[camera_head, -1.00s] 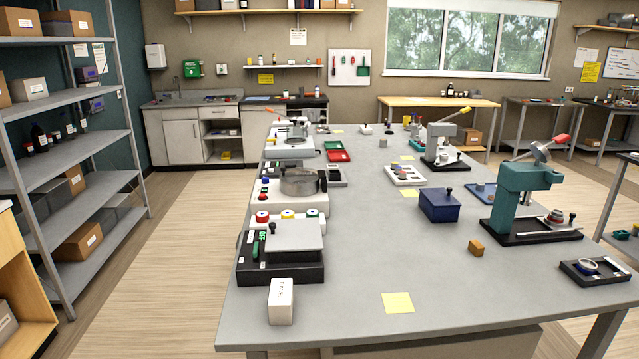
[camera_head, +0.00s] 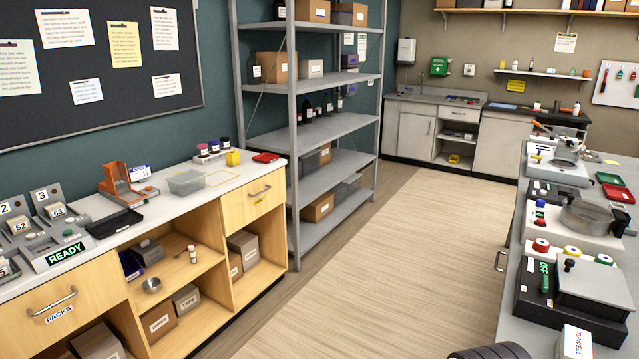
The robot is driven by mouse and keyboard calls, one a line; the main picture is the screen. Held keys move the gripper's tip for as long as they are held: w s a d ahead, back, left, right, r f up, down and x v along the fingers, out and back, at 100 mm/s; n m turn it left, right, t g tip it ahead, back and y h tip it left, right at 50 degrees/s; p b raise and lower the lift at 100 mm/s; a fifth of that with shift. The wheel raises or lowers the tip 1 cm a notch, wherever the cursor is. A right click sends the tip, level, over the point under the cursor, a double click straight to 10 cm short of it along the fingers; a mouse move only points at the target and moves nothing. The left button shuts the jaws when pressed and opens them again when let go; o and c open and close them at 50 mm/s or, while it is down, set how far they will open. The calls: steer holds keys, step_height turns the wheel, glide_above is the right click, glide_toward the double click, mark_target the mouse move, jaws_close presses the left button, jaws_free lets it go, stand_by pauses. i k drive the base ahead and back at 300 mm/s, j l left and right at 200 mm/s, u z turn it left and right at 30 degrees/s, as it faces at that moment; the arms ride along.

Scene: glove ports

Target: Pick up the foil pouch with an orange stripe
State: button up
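I cannot make out a foil pouch with an orange stripe in the head view. A wooden counter (camera_head: 225,182) with a white top runs along the left. Its front has a drawer labelled PACKS (camera_head: 62,318), which is shut, so its inside is hidden. My gripper does not show.
A grey shelf rack (camera_head: 335,128) with boxes and bottles stands beyond the counter. A grey worktable (camera_head: 508,262) with several devices stands at the right. A clear light wood floor (camera_head: 400,235) lies between. The counter bears a clear tub (camera_head: 186,182) and a READY sign (camera_head: 66,253).

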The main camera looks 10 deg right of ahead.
mark_target(586, 158)
steer(key=i+j+u, duration=0.5)
steer(key=i, duration=0.2)
steer(key=i+z, duration=0.25)
steer(key=i+j+z, duration=0.1)
steer(key=i+z, duration=0.2)
steer(key=i, duration=0.15)
steer(key=i+l+z, duration=0.2)
steer(key=i+z, duration=0.65)
steer(key=i+j+z, duration=0.1)
steer(key=i+z, duration=0.4)
steer(key=i, duration=5.4)
steer(key=i+z, duration=0.1)
steer(key=i, duration=0.5)
steer(key=i+j, duration=0.15)
steer(key=i, duration=0.45)
steer(key=i+j+z, duration=0.15)
steer(key=i, duration=0.45)
steer(key=i+l+z, duration=0.15)
steer(key=i+z, duration=0.5)
steer(key=z, duration=0.15)
steer(key=i+z, duration=0.4)
steer(key=i+j+z, duration=0.15)
steer(key=z, duration=0.25)
steer(key=i, duration=0.05)
